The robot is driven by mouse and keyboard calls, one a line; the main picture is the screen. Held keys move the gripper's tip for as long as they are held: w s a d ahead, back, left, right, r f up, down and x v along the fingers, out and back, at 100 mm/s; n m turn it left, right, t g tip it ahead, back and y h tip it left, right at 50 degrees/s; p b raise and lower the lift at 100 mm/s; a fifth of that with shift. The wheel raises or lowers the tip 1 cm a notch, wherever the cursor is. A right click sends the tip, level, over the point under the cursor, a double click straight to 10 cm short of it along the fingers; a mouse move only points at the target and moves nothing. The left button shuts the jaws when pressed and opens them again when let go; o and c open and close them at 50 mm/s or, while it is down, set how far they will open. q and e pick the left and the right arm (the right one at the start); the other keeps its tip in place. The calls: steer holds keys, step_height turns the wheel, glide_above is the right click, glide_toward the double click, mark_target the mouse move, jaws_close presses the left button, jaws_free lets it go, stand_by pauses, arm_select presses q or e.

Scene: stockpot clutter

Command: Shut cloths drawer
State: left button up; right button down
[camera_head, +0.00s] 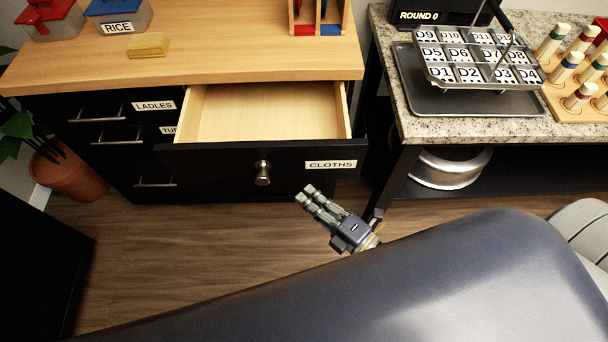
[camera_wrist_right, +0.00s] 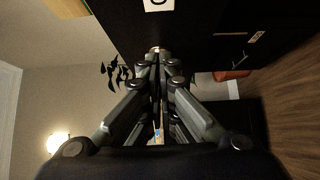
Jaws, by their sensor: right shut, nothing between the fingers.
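The cloths drawer (camera_head: 258,158) is pulled well out of the wooden-topped cabinet and looks empty inside. Its black front carries a CLOTHS label (camera_head: 331,165) and a round metal knob (camera_head: 263,173). My right gripper (camera_head: 305,191) is shut and empty, just in front of and below the drawer front, right of the knob and under the label. In the right wrist view my right gripper (camera_wrist_right: 159,52) has its fingers together, pointing toward a dark front with part of a white label. I cannot tell whether it touches the front. My left gripper is not in view.
Closed drawers labelled LADLES (camera_head: 154,106) are at the left. A granite table (camera_head: 430,128) with a tray stands to the right. Wooden floor (camera_head: 170,235) is clear at left.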

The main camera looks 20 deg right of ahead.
steer(key=shift+w+d+p, duration=0.15)
steer(key=shift+w+p, duration=0.4)
steer(key=shift+w, duration=2.2)
steer(key=shift+f, duration=0.1)
steer(key=w+d+b, duration=0.2)
steer(key=w, duration=0.4)
steer(key=w+d+b, duration=0.2)
steer(key=w, duration=0.5)
steer(key=w+d+b, duration=0.1)
steer(key=w+b, duration=0.2)
steer(key=w, duration=0.4)
steer(key=shift+w+d, duration=0.2)
steer(key=shift+d, duration=0.2)
steer(key=shift+w+d, duration=0.15)
steer(key=shift+w, duration=0.2)
steer(key=shift+r, duration=0.2)
